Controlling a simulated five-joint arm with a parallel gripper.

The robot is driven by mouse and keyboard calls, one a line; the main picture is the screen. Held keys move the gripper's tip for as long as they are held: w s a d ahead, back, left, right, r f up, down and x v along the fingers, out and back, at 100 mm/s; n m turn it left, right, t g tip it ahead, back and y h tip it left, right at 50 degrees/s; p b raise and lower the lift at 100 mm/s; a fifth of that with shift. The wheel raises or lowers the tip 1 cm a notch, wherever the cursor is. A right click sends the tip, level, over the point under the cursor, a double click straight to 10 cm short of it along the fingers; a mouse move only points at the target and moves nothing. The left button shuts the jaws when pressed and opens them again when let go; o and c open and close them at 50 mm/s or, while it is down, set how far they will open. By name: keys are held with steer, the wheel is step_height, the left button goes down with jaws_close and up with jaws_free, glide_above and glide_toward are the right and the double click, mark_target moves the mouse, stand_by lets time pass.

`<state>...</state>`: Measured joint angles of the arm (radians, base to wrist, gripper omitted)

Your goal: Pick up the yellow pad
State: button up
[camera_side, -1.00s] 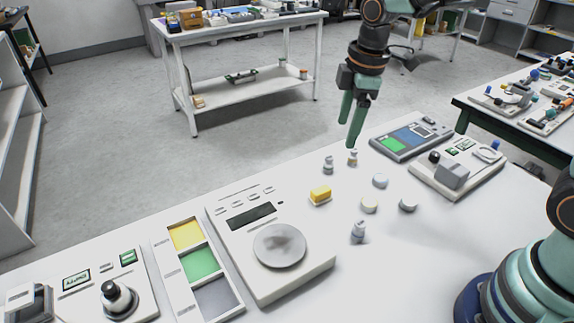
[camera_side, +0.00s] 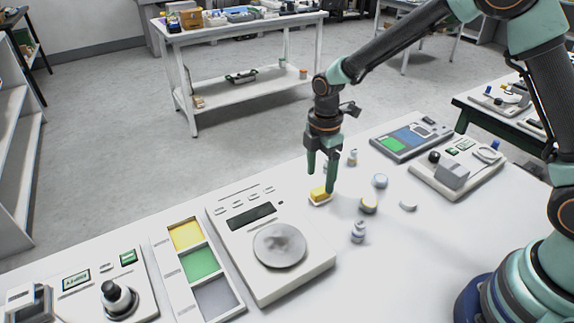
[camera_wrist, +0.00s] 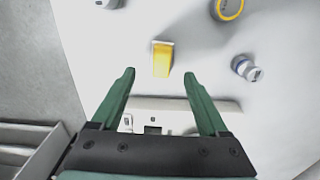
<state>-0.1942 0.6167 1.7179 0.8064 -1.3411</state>
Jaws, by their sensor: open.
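The yellow pad (camera_side: 319,194), a small yellow block with a pale base or edge, lies on the white table right of the scale. My gripper (camera_side: 321,182) points down over it, and one finger hides part of it. In the wrist view the pad (camera_wrist: 163,60) lies between the lines of my two green fingers, slightly beyond the fingertips of my gripper (camera_wrist: 159,72). Bare table shows on both sides of it. The fingers are apart and hold nothing. I cannot tell the exact height of the tips above the table.
The scale (camera_side: 318,262) with its round plate stands left of the pad. A three-compartment tray (camera_side: 221,311) with yellow, green and grey sections is further left. Small round pieces (camera_side: 380,181) and a small bottle (camera_side: 358,232) stand close on the right. A blue-grey device (camera_side: 410,139) is behind.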

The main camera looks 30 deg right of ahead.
mark_target(321, 189)
steer(key=shift+s+d+f, duration=0.1)
steer(key=shift+d+f, duration=0.05)
steer(key=shift+f, duration=1.2)
steer(key=shift+d+f, duration=0.15)
steer(key=shift+f, duration=1.15)
jaws_close()
